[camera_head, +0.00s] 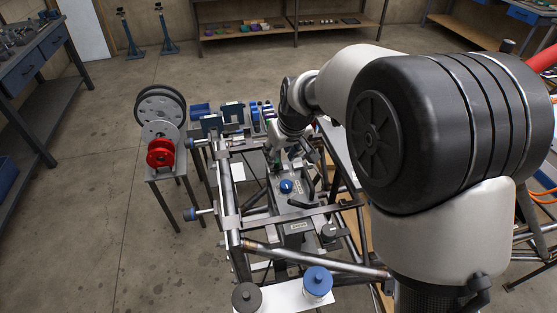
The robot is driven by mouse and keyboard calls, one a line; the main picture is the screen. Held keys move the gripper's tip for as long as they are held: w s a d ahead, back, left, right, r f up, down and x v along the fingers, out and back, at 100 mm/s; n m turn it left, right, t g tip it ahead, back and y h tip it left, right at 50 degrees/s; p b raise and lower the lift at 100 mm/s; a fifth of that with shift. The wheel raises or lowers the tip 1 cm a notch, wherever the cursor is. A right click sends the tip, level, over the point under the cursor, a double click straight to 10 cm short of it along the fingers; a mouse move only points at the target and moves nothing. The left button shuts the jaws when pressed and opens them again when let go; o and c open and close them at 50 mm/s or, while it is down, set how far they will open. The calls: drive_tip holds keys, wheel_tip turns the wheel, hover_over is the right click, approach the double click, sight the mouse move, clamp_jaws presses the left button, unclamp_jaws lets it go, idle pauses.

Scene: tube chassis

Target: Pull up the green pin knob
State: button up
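My arm reaches from the right over a metal tube chassis frame (228,190), and my gripper (275,160) points down at its middle. A small dark green patch, probably the green pin knob (276,167), shows right at the fingertips. The fingers partly hide it, and I cannot tell whether they touch or enclose it. The gripper is too small in this view to tell whether it is open or shut. A blue knob (286,186) sits just in front of the gripper, on a grey plate of the fixture.
A black lever handle (302,204) and frame tubes lie close to the gripper. Blue knobs (190,214) stick out on the left. A stand with a red spool (161,153) is left of the frame. A blue-topped canister (317,283) stands in front. The floor at left is clear.

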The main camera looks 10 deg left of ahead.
sight(277, 162)
drive_tip(key=shift+b+x, duration=0.45)
drive_tip(key=shift+x, duration=1.9)
drive_tip(key=shift+r, duration=0.1)
clamp_jaws()
